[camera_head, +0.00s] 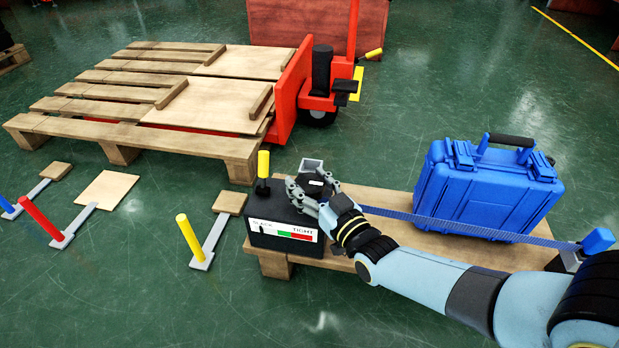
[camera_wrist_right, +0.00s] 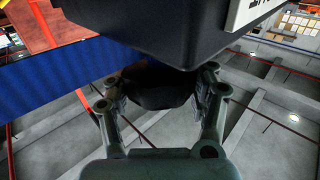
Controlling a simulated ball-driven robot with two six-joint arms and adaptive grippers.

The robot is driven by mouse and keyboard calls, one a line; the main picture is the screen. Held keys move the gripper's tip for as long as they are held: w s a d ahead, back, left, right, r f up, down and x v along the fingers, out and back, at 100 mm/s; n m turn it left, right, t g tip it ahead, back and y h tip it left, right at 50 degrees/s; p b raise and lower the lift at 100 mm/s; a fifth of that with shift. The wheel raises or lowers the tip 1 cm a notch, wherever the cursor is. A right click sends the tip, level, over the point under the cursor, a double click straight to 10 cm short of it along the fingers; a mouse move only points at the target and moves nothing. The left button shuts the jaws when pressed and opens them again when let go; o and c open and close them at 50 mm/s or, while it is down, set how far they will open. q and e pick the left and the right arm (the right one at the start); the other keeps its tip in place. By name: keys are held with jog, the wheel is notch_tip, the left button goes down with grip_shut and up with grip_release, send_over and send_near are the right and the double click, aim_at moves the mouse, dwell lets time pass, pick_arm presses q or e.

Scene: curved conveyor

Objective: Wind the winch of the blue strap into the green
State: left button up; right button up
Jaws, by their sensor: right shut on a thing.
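The winch (camera_head: 270,215) is a black box on the near left end of a low wooden platform. Its front gauge (camera_head: 284,232) runs from SLACK to TIGHT with green and red bands; a dark pointer stands in the white part near SLACK. A yellow-handled lever (camera_head: 263,165) rises from its left side. The blue strap (camera_head: 430,217) runs right from the winch, past the front of a blue case. My right gripper (camera_head: 311,188) is at the winch's top right, shut on a dark round knob, which shows between the fingers in the right wrist view (camera_wrist_right: 158,88). My left gripper is out of view.
The blue case (camera_head: 488,185) stands on the wooden platform (camera_head: 385,200). A blue-topped fitting (camera_head: 597,241) is at the strap's right end. Yellow (camera_head: 190,238) and red (camera_head: 41,218) floor levers stand left. A pallet (camera_head: 130,130) and red pallet truck (camera_head: 290,95) stand behind.

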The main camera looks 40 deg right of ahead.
jog(key=m+g+h+p, duration=0.1)
jog(key=m+h, duration=0.2)
jog(key=h, duration=0.1)
jog(key=shift+a, duration=0.1)
jog(key=m+g+h, duration=0.1)
jog(key=h, duration=0.1)
jog(key=shift+m+h, duration=0.3)
jog(key=m+g+h, duration=0.1)
jog(key=m+h, duration=0.1)
jog(key=shift+f+g+h, duration=0.15)
jog(key=shift+g+h, duration=0.25)
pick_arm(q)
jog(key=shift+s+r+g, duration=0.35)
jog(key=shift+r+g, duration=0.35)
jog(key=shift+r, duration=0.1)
pick_arm(e)
jog(key=shift+m+g+h, duration=0.5)
jog(key=shift+g+h, duration=0.1)
jog(key=shift+h, duration=0.2)
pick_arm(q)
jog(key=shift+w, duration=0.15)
pick_arm(e)
jog(key=shift+m, duration=0.3)
jog(key=o, duration=1.2)
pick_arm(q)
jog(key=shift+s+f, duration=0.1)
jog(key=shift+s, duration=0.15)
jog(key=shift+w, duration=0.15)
